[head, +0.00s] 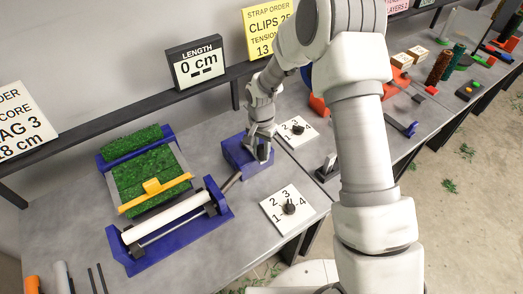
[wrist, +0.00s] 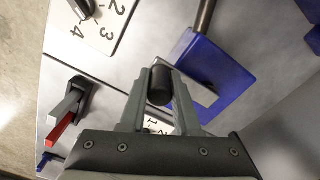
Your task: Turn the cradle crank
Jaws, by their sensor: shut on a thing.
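The cradle crank has a grey crank arm (wrist: 197,90) and a dark round handle (wrist: 159,84). It is on the side of a blue box (wrist: 218,68), which also shows in the head view (head: 240,157). A dark shaft (wrist: 205,15) runs out of the box toward the blue cradle (head: 133,259) with its white roller (head: 167,217). My gripper (head: 262,150) is at the box's right side. In the wrist view my gripper (wrist: 160,98) is shut on the crank handle, one finger on each side. In the head view my gripper mostly hides the crank.
A numbered dial plate (head: 287,209) lies in front of the box and another (head: 296,131) to its right. A green mat (head: 145,180) with a yellow bar (head: 154,189) lies behind the cradle. The length display (head: 197,64) reads 0 cm. A red-tipped lever (wrist: 63,125) shows in the wrist view.

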